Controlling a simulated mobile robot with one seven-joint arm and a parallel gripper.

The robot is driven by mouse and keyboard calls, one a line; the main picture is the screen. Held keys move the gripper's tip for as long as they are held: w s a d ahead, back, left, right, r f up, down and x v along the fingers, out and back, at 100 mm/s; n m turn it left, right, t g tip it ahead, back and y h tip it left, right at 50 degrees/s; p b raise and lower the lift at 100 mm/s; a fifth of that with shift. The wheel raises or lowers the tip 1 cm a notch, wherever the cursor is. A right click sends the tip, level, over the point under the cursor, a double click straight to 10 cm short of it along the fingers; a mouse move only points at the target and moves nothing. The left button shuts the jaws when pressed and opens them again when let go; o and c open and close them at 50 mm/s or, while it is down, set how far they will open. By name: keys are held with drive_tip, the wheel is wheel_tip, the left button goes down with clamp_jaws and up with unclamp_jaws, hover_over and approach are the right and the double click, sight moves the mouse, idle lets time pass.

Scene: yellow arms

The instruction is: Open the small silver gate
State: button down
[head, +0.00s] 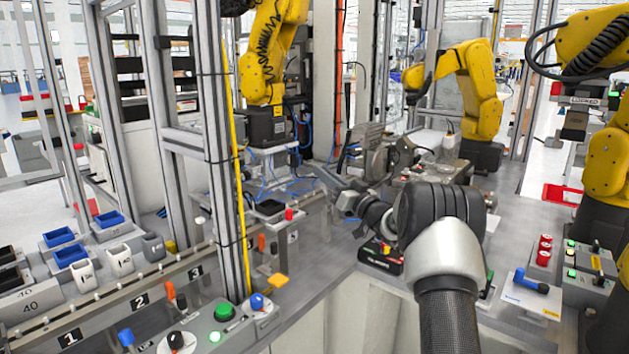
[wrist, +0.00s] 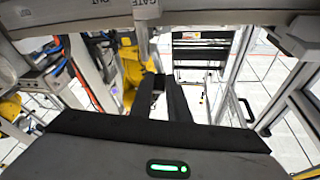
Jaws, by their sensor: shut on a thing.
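In the wrist view, a narrow silver piece (wrist: 143,42) hangs below a pale tag (wrist: 147,9) lettered "GATE"; I take it as the small silver gate. My gripper (wrist: 165,82) reaches up to its lower end with two black fingers, a narrow gap between them. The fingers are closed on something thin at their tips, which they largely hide. I cannot make out the gate there.
Yellow robot arms (head: 468,85) stand behind and at the right. An aluminium post (head: 218,150) rises left of my gripper. Button panels (head: 235,318) line the front left bench. A grey rail (wrist: 235,18) crosses the top of the wrist view, with a frame at right.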

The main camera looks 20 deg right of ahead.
drive_tip(key=shift+s+d+f+t+b, duration=0.1)
drive_tip(key=shift+d+f+t+b, duration=0.25)
drive_tip(key=shift+b, duration=0.35)
drive_tip(key=shift+s+r+t, duration=0.15)
drive_tip(key=shift+r+t, duration=0.2)
drive_tip(key=shift+r, duration=0.1)
drive_tip(key=c, duration=1.7)
unclamp_jaws()
drive_tip(key=shift+d, duration=0.1)
drive_tip(key=shift+c, duration=0.2)
drive_tip(key=shift+f, duration=0.1)
